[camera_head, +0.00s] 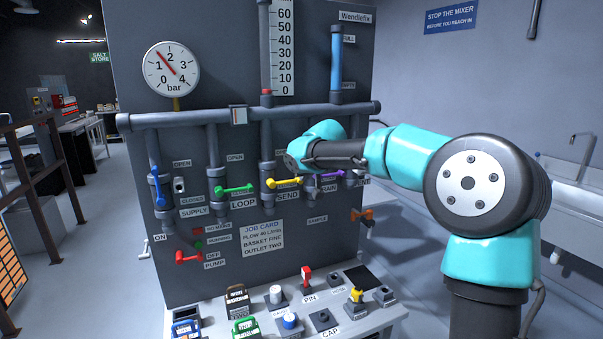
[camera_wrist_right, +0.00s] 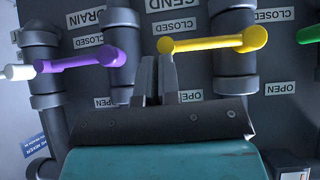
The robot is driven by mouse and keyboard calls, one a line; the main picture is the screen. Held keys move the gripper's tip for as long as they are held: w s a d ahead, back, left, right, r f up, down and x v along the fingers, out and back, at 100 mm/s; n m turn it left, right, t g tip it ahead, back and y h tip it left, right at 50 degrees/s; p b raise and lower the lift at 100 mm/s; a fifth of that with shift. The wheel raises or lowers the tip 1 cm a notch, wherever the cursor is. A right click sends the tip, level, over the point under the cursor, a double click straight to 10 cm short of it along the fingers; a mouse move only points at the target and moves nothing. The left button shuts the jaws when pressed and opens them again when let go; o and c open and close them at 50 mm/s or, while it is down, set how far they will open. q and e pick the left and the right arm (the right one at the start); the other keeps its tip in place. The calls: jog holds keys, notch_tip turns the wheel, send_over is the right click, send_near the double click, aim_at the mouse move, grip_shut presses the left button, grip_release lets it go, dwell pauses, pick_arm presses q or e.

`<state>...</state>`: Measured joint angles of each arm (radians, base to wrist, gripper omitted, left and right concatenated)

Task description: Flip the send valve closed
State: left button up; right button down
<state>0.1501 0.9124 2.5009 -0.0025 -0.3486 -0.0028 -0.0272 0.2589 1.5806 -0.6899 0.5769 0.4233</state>
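The send valve's yellow handle (camera_head: 285,183) lies about level across its vertical pipe, just above the SEND label (camera_head: 288,196). In the right wrist view, which shows the panel upside down, the yellow handle (camera_wrist_right: 210,43) points at a CLOSED label (camera_wrist_right: 178,27), with an OPEN label (camera_wrist_right: 190,95) on its other side. My right gripper (camera_wrist_right: 157,62) has its two fingers close together with nothing visible between them. The fingertips are near the handle's free end; whether they touch it, I cannot tell. In the head view my forearm hides the fingertips. My left gripper is not in view.
A purple drain handle (camera_wrist_right: 85,62) is on the neighbouring pipe, close beside my fingers. A green loop handle (camera_head: 235,189) and blue supply handle (camera_head: 157,185) are further left on the panel. A gauge (camera_head: 171,68) is above. A bench (camera_head: 350,322) with several parts stands below.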

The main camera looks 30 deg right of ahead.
jog(key=shift+f, duration=0.3)
jog(key=s+d+r, duration=0.1)
jog(key=s+r, duration=0.6)
jog(key=r, duration=0.4)
jog(key=shift+s+d+r, duration=0.15)
jog(key=shift+d+r, duration=0.1)
